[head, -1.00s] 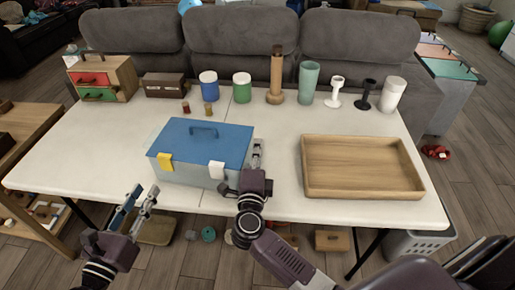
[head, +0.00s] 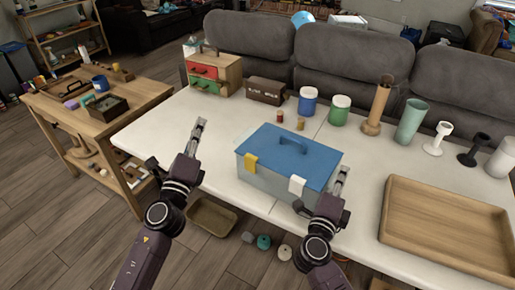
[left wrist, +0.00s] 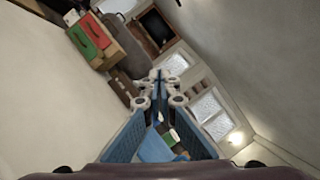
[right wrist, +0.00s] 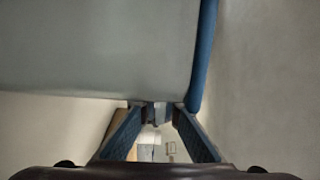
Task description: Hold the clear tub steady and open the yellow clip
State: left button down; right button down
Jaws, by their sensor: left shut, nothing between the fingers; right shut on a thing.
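The clear tub (head: 270,186) stands on the white table under a blue lid (head: 288,152) with a handle. The yellow clip (head: 251,163) sits at the left of its front edge, lying against the front. A white clip (head: 297,185) sits at the right. My left gripper (head: 199,127) is shut and empty, over the table left of the tub, apart from it. Its fingertips meet in the left wrist view (left wrist: 160,88). My right gripper (head: 342,176) is shut on the tub at its right side. The tub fills the upper right wrist view (right wrist: 95,50), hiding the exact contact.
A wooden tray (head: 440,225) lies to the right. Two small jars, a blue canister (head: 308,100), a green canister (head: 339,110) and a drawer box (head: 213,75) stand behind. A wooden side table (head: 98,120) is at left. The table left of the tub is clear.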

pick_arm(q)
jog(key=w+a+r+n+g+y, duration=0.1)
jog(key=w+a+n+g+y, duration=0.15)
jog(key=w+n+y, duration=0.45)
jog(key=w+d+f+n+g+h, duration=0.2)
jog(key=w+d+n+g, duration=0.25)
jog(key=n, duration=0.55)
jog(key=s+d+r+n+g+h, duration=0.2)
jog(key=s+d+r+g+h, duration=0.1)
jog(key=s+d+g, duration=0.7)
jog(key=s+d, duration=0.2)
jog(key=d, duration=0.1)
jog(key=shift+d+r+n, duration=0.25)
jog(key=shift+r+n, duration=0.05)
